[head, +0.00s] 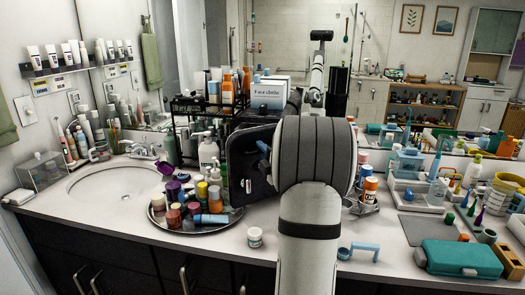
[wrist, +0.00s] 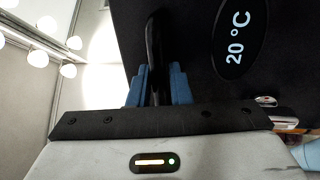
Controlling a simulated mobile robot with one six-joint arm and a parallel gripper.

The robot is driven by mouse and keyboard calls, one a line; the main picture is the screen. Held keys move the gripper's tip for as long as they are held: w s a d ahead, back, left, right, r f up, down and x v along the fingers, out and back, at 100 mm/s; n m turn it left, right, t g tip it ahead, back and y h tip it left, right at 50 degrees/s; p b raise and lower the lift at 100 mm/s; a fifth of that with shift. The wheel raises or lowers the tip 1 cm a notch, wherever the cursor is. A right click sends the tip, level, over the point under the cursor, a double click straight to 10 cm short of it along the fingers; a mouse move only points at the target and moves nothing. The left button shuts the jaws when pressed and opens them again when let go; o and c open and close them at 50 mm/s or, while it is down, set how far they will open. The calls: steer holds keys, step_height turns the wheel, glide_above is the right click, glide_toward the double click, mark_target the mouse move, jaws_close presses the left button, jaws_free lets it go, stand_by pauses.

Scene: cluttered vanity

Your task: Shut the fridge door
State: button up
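The mini fridge's dark door (head: 243,172) stands on the counter behind my arm in the head view. My arm hides much of the fridge, so how far the door is open cannot be told. In the wrist view the black door front (wrist: 205,85) fills the upper right, with a "20 °C" display (wrist: 238,38). A black upright handle (wrist: 154,45) runs down between the blue fingers of my gripper (wrist: 158,88). The fingers are close together, one on each side of the handle, and appear shut on it. A blue fingertip of my gripper also shows in the head view (head: 263,147).
A round tray (head: 185,224) crowded with bottles and jars stands left of the door, close to it. A small white jar (head: 254,237) stands in front. The counter between the sink (head: 112,184) and front edge is clear.

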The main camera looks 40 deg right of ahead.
steer(key=shift+c, duration=0.2)
jaws_close()
